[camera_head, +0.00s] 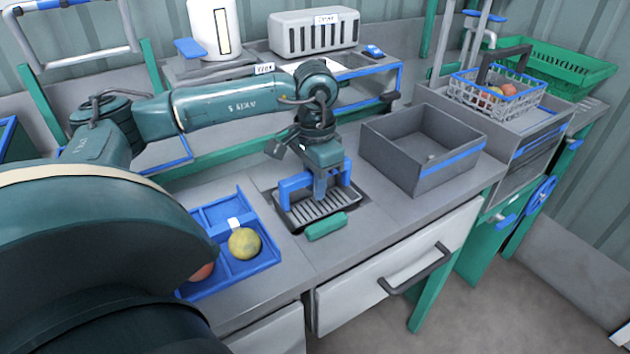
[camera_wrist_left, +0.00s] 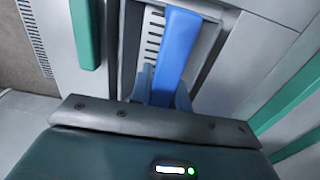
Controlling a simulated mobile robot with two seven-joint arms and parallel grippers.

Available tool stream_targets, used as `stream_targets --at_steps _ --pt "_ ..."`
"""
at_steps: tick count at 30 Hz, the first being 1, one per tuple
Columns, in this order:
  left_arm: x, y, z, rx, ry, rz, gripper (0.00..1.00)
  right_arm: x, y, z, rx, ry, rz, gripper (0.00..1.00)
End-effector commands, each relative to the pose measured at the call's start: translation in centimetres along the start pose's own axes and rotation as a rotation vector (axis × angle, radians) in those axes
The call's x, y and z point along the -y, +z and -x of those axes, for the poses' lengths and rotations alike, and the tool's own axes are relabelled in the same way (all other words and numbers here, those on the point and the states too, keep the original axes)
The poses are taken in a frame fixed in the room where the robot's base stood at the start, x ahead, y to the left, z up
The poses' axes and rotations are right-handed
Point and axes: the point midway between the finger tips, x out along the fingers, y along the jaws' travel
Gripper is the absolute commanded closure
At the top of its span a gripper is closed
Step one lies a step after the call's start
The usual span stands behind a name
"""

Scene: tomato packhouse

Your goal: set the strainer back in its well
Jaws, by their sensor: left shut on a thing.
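The strainer is a grey slatted tray (camera_head: 312,212) with a blue arched handle (camera_head: 287,189). It is at the dark-edged well (camera_head: 357,203) in the counter. I cannot tell whether it is fully seated or slightly raised. My left gripper (camera_head: 320,192) comes down from above and is shut on the handle. In the left wrist view, the fingers (camera_wrist_left: 162,92) are on either side of the blue handle bar (camera_wrist_left: 177,50), with slats (camera_wrist_left: 152,42) and dark gaps beside it. The gripper hides part of the strainer. My right gripper is not in view.
A teal block (camera_head: 327,226) lies at the well's front edge. A blue divided tray (camera_head: 262,262) with a yellow fruit (camera_head: 244,243) is to the left. An open grey bin (camera_head: 422,180) is to the right. A drawer (camera_head: 350,290) is below the counter.

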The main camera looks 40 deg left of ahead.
Motion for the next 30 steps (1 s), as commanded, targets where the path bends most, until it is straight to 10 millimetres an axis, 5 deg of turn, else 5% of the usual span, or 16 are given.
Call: stream_targets --at_steps 30 --pt "0.00 -0.01 -0.85 -0.001 0.000 0.000 1.00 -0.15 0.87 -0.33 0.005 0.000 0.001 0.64"
